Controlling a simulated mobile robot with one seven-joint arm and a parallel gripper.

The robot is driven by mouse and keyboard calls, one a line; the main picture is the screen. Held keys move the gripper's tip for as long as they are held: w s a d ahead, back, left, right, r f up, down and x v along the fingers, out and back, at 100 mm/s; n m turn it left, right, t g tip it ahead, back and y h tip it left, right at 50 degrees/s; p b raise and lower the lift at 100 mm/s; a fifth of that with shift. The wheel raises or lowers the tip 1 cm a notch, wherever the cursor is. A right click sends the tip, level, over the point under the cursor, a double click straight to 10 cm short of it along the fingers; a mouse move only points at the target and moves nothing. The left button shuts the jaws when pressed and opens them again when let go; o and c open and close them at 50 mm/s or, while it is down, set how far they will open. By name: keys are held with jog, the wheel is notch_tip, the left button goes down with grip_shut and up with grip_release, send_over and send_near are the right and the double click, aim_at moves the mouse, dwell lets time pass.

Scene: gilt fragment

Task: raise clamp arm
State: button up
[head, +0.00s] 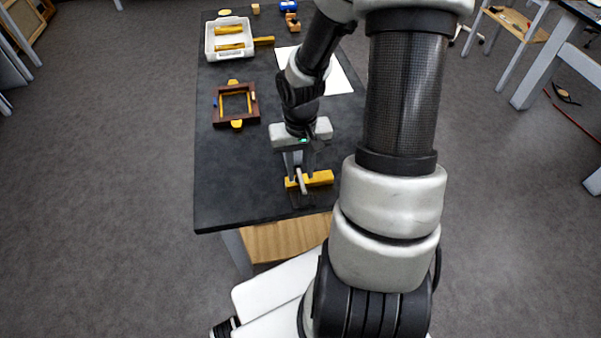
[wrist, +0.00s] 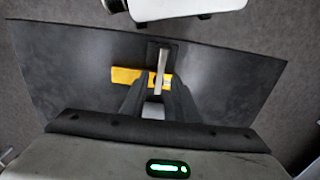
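A small clamp stands near the front edge of the black table. Its pale metal clamp arm (head: 301,183) lies across a yellow gilt bar (head: 320,179), above a dark base (head: 300,201). In the wrist view the clamp arm (wrist: 161,67) runs away from me over the yellow bar (wrist: 127,76), and the dark base (wrist: 168,45) shows beyond. My gripper (head: 299,175) points down over the clamp. Its fingers (wrist: 159,84) are apart, one each side of the clamp arm. They hide part of the bar, and contact with the arm is not clear.
A brown wooden frame (head: 217,108) with yellow pieces lies at the left of the black table (head: 225,185). Behind it is a white tray (head: 211,48) with yellow strips. A white sheet (head: 341,80) lies right of it. The table's front left is clear.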

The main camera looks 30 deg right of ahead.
jog(key=shift+f, duration=0.55)
grip_shut()
